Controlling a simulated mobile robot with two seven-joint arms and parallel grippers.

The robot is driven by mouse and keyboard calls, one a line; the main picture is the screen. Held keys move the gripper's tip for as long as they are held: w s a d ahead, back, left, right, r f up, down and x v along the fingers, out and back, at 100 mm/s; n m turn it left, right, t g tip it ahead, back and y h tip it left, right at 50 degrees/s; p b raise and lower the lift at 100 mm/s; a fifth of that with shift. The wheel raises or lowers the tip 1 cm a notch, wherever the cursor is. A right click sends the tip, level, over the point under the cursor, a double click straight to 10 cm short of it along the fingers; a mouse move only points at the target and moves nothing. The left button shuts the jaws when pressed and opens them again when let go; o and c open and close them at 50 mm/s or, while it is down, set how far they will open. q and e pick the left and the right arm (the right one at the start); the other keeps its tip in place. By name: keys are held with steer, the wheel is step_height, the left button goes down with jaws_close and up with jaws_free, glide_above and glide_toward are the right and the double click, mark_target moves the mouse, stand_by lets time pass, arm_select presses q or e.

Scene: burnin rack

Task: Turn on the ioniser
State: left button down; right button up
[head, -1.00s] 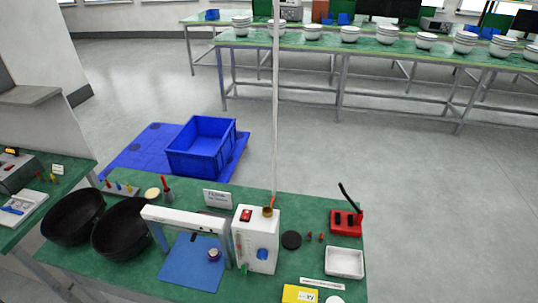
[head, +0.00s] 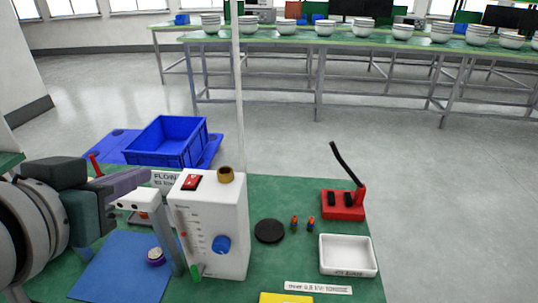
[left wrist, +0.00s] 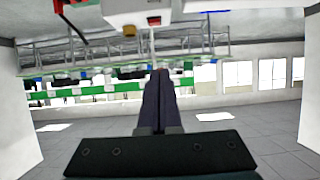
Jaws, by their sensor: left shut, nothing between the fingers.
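A white bar on legs (head: 145,201), which looks like the ioniser, stands over a blue mat (head: 118,272) at the lower left in the head view. Small dark dots show on its front. My left gripper (head: 142,181) is shut and empty, right at the bar; it hides most of the bar. I cannot tell whether it touches. In the left wrist view the closed fingers (left wrist: 160,78) point away from the camera, below a white housing (left wrist: 140,12) with a red part (left wrist: 154,21) and an orange part (left wrist: 128,30). My right gripper is not in view.
A white box (head: 232,220) with a red rocker switch (head: 192,182), blue knob and brass cap stands just right of the bar. A black disc (head: 269,231), red stand (head: 343,205) and white tray (head: 348,255) are further right. A blue crate (head: 165,142) is behind.

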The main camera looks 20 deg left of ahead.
arm_select(q)
steer(key=shift+w+f+t+b, duration=0.3)
steer(key=shift+w+f+b, duration=0.15)
steer(key=shift+w+f, duration=0.35)
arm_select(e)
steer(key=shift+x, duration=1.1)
arm_select(q)
steer(key=shift+r, duration=0.1)
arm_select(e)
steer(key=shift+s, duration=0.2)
arm_select(q)
steer(key=shift+w, duration=0.1)
glide_above(185, 196)
steer(key=f, duration=0.3)
steer(key=shift+w+a+f, duration=0.1)
steer(key=shift+w+f, duration=0.1)
steer(key=shift+f, duration=0.05)
step_height(185, 196, down, 3)
steer(key=shift+s+f+b, duration=0.1)
steer(key=shift+f+b, duration=0.1)
steer(key=shift+b, duration=0.25)
steer(key=shift+f, duration=0.35)
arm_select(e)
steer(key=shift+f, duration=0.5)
